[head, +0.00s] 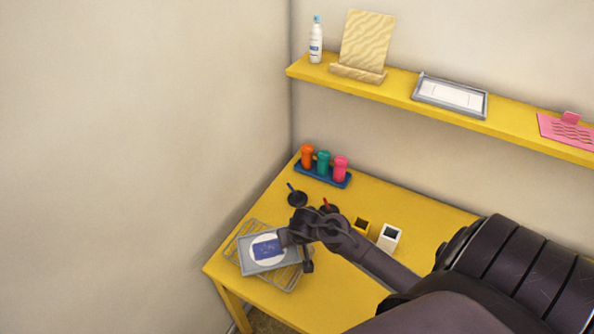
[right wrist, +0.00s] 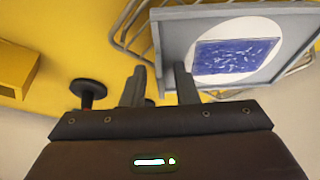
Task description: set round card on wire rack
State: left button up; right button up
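The round card (head: 255,258), white with a blue rectangular print (head: 267,249), lies in a shallow grey tray (head: 243,265). The card also shows in the right wrist view (right wrist: 262,26). The tray is over the wire rack (head: 292,283), whose wires stick out around it; whether it rests fully on them is unclear. My right gripper (head: 288,238) is at the tray's right side. In the right wrist view its two fingers (right wrist: 160,82) are apart, with the tray's edge (right wrist: 158,50) between them and a gap showing. My left gripper is out of view.
A blue stand with orange, teal and pink stampers (head: 323,163) is at the table's back. A yellow shelf (head: 400,92) hangs above. The table's front is clear.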

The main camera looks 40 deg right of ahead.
jog(key=p+v, duration=0.1)
jog(key=v, duration=1.1)
jog(key=shift+r, duration=0.1)
